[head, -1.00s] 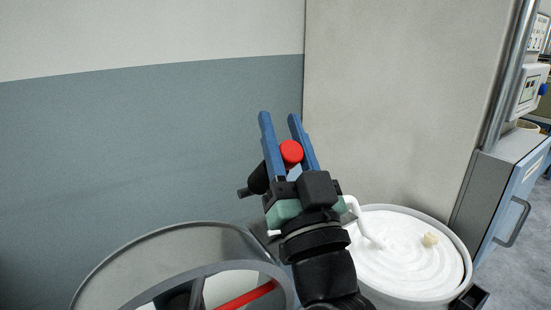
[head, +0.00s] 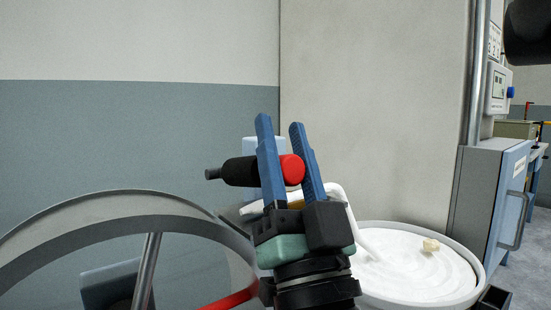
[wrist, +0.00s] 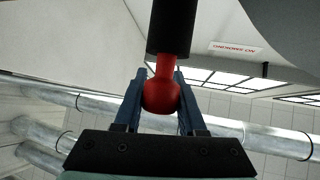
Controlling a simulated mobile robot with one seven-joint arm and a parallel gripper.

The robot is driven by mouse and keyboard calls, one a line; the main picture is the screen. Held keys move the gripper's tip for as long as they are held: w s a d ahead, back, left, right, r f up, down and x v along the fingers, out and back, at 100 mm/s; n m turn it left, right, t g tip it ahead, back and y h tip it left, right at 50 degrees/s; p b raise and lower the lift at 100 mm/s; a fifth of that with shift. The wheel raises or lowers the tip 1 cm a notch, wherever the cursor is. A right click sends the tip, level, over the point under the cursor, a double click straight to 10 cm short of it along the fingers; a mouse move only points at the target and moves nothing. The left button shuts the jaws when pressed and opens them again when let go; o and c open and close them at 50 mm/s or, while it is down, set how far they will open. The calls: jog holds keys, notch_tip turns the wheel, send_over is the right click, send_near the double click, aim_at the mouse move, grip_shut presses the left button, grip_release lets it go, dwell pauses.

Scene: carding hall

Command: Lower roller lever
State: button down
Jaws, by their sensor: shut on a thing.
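My gripper (head: 280,124) is shut on a red ball-shaped knob (head: 292,169), which also shows between my fingers in the wrist view (wrist: 161,97). A black cylinder (head: 240,172) with a thin stub at its left end joins the knob and lies roughly level, sticking out left past my finger. In the wrist view the black part (wrist: 171,28) runs up from the knob's red neck. I cannot tell whether this piece is the roller lever or is fixed to anything. A separate red bar (head: 232,300) slants at the lower edge, partly hidden by my gripper.
A large grey round rim (head: 100,212) fills the lower left. A can of coiled white sliver (head: 425,270) with a small pale lump (head: 431,245) stands lower right. Behind are a pale panel (head: 375,110) and a blue-fronted cabinet (head: 512,195). A white curved tube (head: 345,200) passes behind my gripper.

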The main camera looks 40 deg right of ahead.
aim_at(297, 184)
jog(key=shift+s+d+f+b, duration=0.1)
jog(key=shift+s+f+b, duration=0.35)
jog(key=shift+f+b, duration=0.2)
jog(key=shift+s+d+f+b, duration=0.1)
jog(key=shift+s+f+b, duration=0.3)
jog(key=shift+f+b, duration=0.25)
jog(key=c, duration=0.6)
grip_release()
jog(key=shift+s, duration=0.2)
jog(key=shift+o, duration=0.5)
jog(key=shift+w, duration=0.2)
jog(key=shift+a+f, duration=0.1)
